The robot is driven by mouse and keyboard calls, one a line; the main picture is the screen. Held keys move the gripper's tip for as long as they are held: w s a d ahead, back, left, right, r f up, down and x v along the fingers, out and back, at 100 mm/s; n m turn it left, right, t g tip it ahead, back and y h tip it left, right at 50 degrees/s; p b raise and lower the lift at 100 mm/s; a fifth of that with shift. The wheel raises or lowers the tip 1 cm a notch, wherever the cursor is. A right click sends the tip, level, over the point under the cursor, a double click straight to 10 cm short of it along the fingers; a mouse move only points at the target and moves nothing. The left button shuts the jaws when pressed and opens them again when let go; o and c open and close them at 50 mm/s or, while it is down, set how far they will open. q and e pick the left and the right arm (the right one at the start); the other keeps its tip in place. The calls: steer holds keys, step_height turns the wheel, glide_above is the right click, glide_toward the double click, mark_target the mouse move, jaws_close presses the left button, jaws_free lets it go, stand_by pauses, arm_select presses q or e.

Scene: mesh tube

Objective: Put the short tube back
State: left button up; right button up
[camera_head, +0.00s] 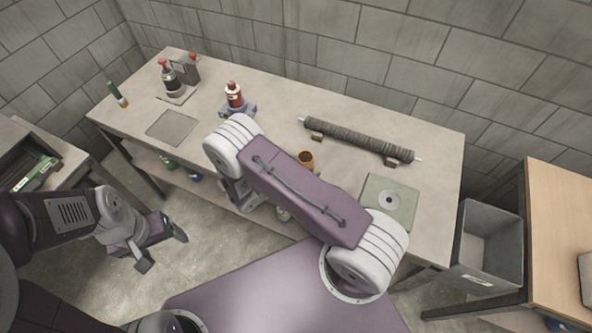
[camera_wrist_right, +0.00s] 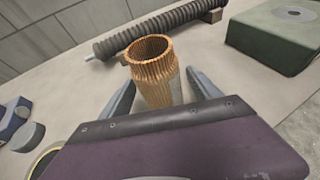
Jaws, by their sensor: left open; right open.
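The short tube (camera_head: 306,158) is a copper-coloured ribbed tube with an open top, standing upright at the middle of the workbench. In the head view my right arm hides its lower part. In the right wrist view the short tube (camera_wrist_right: 158,75) stands between the two grey fingers of my right gripper (camera_wrist_right: 160,84). That gripper is open, with a finger on either side; its body hides the tube's base. I cannot tell whether a finger touches the tube. My left gripper (camera_head: 163,250) is open and empty, away from the bench at the lower left.
A long dark ribbed tube (camera_head: 357,140) lies on wooden blocks behind. A green block with a grey disc (camera_head: 389,202) sits to the right. A grey bin (camera_head: 487,247) stands right of the bench.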

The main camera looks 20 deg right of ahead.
steer(key=b+v, duration=0.1)
steer(key=v, duration=1)
steer(key=shift+s+a+r, duration=0.1)
steer(key=shift+a, duration=0.1)
steer(key=s+d+r+m+g+y, duration=0.1)
steer(key=s+r+m+y, duration=0.2)
steer(key=m+y, duration=0.3)
steer(key=s+d+r+m+g+y, duration=0.2)
steer(key=s+m+y, duration=0.4)
steer(key=m, duration=1)
steer(key=shift+r+y, duration=0.5)
steer(key=shift+r, duration=0.4)
steer(key=shift+d, duration=0.1)
steer(key=shift+s, duration=0.1)
